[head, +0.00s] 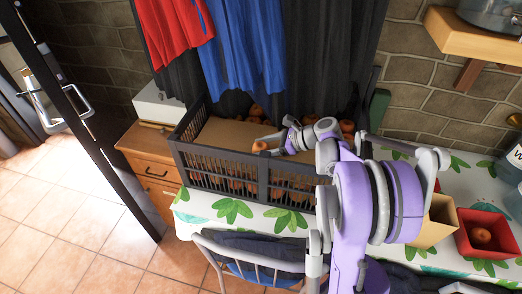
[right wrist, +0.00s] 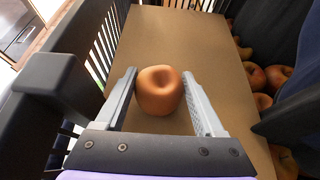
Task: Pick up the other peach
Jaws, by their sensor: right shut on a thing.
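My right gripper (head: 272,143) reaches into the dark slatted crate (head: 262,178) on the table. It is shut on an orange-brown peach (head: 260,146). In the right wrist view this peach (right wrist: 159,91) sits between the two fingers (right wrist: 160,105), over a tan cardboard sheet (right wrist: 185,40). I cannot tell whether it touches the sheet. Another peach (head: 480,235) lies in the red box (head: 465,246) at the right of the table. My left gripper is not in view.
More round fruit (right wrist: 278,76) lies in the crate beside the cardboard. A tan open box (head: 437,226) stands beside the red box. Red (head: 172,32) and blue (head: 243,60) cloths hang behind the crate. A chair (head: 245,250) stands in front of the table.

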